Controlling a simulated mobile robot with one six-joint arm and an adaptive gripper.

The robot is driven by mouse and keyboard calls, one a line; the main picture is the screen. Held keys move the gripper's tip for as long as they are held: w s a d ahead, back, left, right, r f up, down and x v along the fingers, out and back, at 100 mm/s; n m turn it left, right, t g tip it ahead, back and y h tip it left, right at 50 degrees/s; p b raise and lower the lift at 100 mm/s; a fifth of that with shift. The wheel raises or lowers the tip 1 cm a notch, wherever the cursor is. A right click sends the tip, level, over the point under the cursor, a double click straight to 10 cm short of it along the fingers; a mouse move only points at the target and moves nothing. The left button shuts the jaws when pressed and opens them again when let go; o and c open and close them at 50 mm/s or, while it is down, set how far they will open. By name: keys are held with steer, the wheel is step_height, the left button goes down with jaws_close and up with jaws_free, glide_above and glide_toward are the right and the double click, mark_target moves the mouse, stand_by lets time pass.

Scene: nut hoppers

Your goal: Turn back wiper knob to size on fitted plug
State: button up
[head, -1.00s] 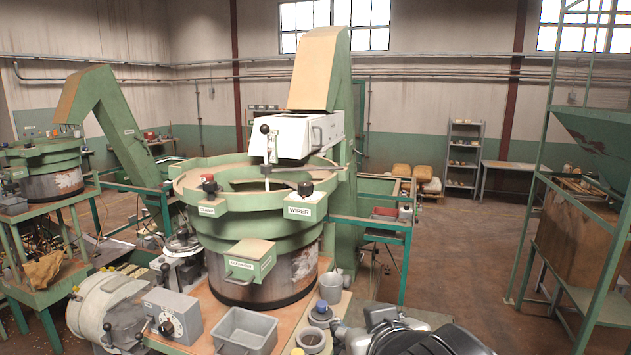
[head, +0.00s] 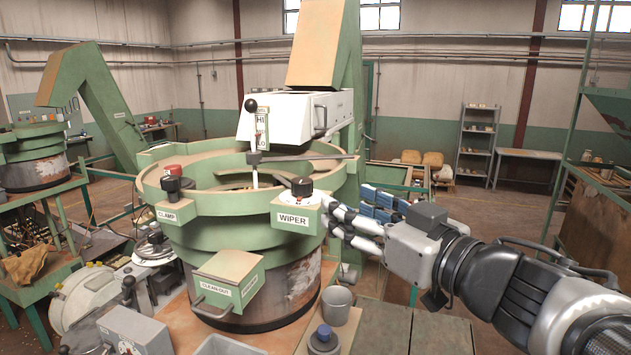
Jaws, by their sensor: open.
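The wiper knob (head: 302,187), black on a white round dial, sits on top of the green block labelled WIPER (head: 296,219) at the front right of the green bowl's rim (head: 220,205). Its dial markings are too small to read. I cannot make out a fitted plug for certain.
The black clamp knob (head: 171,188) is on the rim's left. A dark wiper arm (head: 300,157) crosses the bowl under the white HI/LO box (head: 290,117). The clean-out box (head: 228,278) juts forward. A grey cup (head: 336,305) and a blue-topped part (head: 324,340) stand below.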

mark_target(308, 185)
steer(key=x, duration=1.5)
steer(key=shift+d+f, duration=0.15)
steer(key=shift+d, duration=0.05)
steer(key=shift+c, duration=0.3)
jaws_close()
